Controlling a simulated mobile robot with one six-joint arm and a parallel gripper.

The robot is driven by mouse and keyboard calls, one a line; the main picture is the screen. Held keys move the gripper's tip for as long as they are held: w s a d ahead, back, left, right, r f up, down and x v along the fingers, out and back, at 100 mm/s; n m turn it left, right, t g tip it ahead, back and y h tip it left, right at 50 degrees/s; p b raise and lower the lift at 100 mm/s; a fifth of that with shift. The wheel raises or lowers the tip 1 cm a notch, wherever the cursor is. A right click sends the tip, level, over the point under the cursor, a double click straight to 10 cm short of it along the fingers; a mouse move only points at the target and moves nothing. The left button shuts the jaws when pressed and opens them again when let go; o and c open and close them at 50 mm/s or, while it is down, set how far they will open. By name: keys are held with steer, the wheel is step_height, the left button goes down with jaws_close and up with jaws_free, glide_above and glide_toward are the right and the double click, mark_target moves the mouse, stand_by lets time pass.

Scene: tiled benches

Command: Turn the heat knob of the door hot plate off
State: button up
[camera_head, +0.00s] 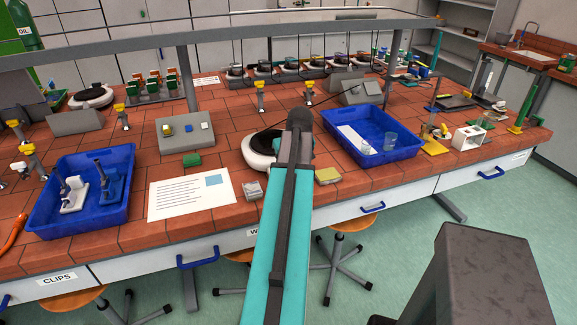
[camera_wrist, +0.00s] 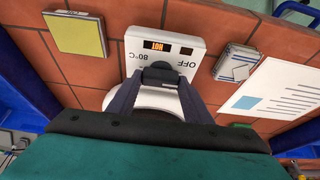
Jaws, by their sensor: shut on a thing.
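The door hot plate is a white, rounded unit (camera_head: 256,150) on the tiled bench, partly hidden behind my arm. In the wrist view its front panel (camera_wrist: 196,62) shows upside down, with a lit orange display (camera_wrist: 168,45) and the labels "80°C" and "OFF" on either side of the knob. The dark heat knob (camera_wrist: 160,72) sits between my fingertips. My gripper (camera_wrist: 160,78) is shut on it. Which label the knob points to cannot be told. In the head view my arm hides the gripper and the knob.
A yellow-topped block (camera_wrist: 75,34) and a grey stack (camera_wrist: 235,63) lie on either side of the panel. A printed sheet (camera_head: 190,196) lies to the left. Blue trays stand at left (camera_head: 122,209) and right (camera_head: 373,122). A metal rail (camera_head: 330,25) runs above the bench.

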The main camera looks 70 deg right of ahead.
steer(key=shift+a+f, duration=0.1)
steer(key=o, duration=1.1)
steer(key=shift+c, duration=0.2)
steer(key=shift+r, duration=0.2)
steer(key=b+v, duration=0.2)
steer(key=v, duration=1.1)
steer(key=shift+r+b, duration=0.3)
steer(key=shift+b, duration=0.1)
